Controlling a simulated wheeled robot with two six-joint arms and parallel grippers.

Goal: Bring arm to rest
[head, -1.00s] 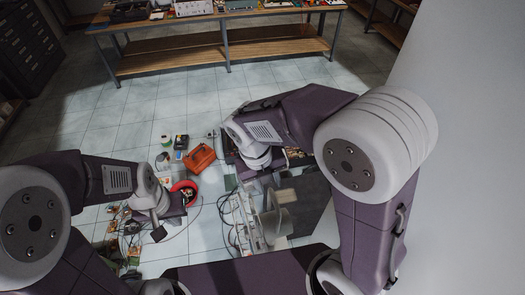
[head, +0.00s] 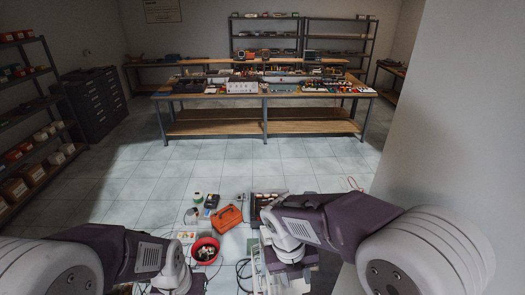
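My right arm (head: 340,222) reaches in from the right, with its wrist bent down over the floor clutter. My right gripper (head: 296,268) is below the wrist near the bottom of the view, and its fingers do not show clearly. My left arm (head: 100,255) comes in from the left, also bent down at the wrist. My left gripper (head: 180,284) is at the bottom edge, partly cut off. I cannot make out anything held in either gripper.
An orange toolbox (head: 227,218) and a red bucket (head: 205,251) stand on the tiled floor between my arms. A workbench (head: 264,90) covered with parts stands further back. Shelves (head: 30,120) line the left, and a pale wall (head: 455,120) is close on the right.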

